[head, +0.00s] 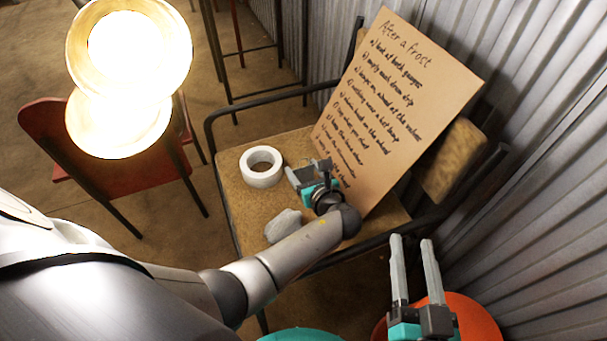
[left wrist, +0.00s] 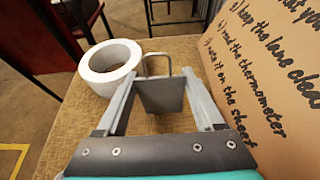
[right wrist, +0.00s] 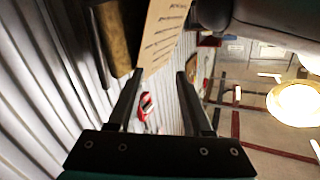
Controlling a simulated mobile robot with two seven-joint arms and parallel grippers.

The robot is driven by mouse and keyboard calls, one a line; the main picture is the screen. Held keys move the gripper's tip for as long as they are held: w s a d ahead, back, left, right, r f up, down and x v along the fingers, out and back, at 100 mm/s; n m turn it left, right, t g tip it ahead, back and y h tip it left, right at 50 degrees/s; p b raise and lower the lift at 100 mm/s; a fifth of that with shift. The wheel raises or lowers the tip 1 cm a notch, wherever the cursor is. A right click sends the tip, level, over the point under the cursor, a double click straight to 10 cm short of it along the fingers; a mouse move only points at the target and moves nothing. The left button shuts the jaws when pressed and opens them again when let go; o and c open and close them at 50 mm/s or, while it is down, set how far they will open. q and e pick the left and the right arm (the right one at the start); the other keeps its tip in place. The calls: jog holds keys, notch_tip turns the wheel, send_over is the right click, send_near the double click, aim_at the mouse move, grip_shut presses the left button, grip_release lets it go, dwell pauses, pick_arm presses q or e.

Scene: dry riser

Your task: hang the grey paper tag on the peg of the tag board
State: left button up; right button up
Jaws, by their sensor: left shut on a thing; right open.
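The grey tag (left wrist: 162,95), a small dark grey plate with a wire loop (left wrist: 156,58) at its top, is between the fingers of my left gripper (left wrist: 160,82). The gripper is shut on it. In the head view my left gripper (head: 308,172) is over the chair seat, in front of the written board, and the tag is hard to make out there. My right gripper (head: 412,240) is open and empty at the lower right. It also shows in the right wrist view (right wrist: 158,76). I cannot make out the tag board or its peg.
A white tape roll (head: 262,167) and a pale grey lump (head: 284,226) lie on the wooden seat (head: 236,200). A handwritten board (head: 420,85) leans on the chair. A bright lamp (head: 125,45) stands upper left, by a red chair (head: 105,165). Corrugated wall (head: 540,110) bounds the right.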

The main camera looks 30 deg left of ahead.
pick_arm(q)
jog(key=c, duration=0.7)
jog(key=shift+r, duration=0.15)
